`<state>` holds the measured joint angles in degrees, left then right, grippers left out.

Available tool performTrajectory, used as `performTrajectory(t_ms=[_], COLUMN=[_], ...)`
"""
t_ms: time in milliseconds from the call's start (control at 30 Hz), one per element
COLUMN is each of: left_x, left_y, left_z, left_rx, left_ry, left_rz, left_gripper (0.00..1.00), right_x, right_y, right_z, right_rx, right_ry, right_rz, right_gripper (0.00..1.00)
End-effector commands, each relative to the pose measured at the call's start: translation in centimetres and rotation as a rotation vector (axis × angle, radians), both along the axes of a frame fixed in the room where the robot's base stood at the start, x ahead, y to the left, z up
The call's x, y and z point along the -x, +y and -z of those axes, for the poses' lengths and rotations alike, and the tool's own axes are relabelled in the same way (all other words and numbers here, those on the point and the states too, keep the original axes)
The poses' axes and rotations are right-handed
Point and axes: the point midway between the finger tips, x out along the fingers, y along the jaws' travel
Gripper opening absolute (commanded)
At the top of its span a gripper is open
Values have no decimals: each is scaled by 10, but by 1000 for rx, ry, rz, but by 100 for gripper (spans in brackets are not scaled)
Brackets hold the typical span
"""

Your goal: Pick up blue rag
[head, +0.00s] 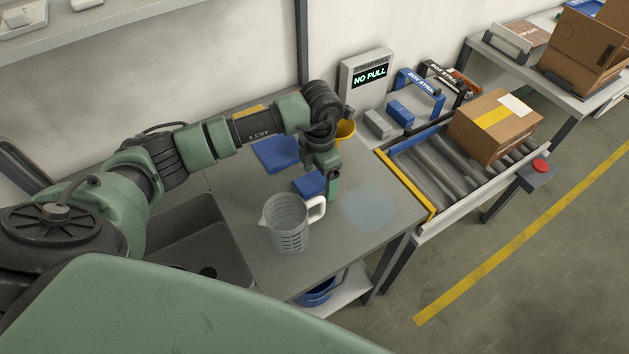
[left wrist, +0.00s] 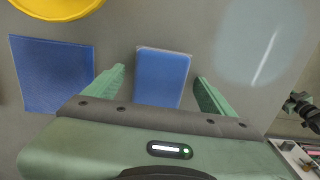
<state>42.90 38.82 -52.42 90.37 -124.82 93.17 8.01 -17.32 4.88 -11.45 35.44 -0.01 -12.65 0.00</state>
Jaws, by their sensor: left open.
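A flat blue square (left wrist: 52,73), which looks like the blue rag, lies on the grey worktop left of my gripper in the left wrist view. In the head view the rag (head: 277,153) lies behind and left of the gripper. A smaller blue pad (left wrist: 162,78) with a paler edge lies between and below the fingers; in the head view this pad (head: 308,184) is partly covered by the gripper. My left gripper (head: 328,185) is open and points down over the worktop. Its fingers (left wrist: 159,75) hold nothing that I can see. My right gripper is not in view.
A clear measuring jug (head: 287,222) stands in front of the gripper. A yellow container (head: 346,131) stands behind it. A pale wet-looking patch (head: 370,208) lies to the right. A sink (head: 195,245) is at left; a roller conveyor with a cardboard box (head: 495,125) is at right.

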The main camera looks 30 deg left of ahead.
Motion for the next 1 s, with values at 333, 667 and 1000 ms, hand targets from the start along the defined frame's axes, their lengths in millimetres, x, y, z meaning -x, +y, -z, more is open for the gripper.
performTrajectory(t_ms=[333, 667, 1000], left_x=[0, -1, -2], left_y=[0, 0, 0], left_z=[0, -6, -61], left_rx=[-1, -1, -1], left_ry=[-1, -3, -9], left_rz=[0, 0, 1], left_gripper=[19, 19, 19], right_x=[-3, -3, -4], right_y=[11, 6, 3], right_z=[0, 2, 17], right_rx=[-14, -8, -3], right_ry=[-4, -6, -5], right_rz=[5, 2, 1], right_gripper=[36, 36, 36])
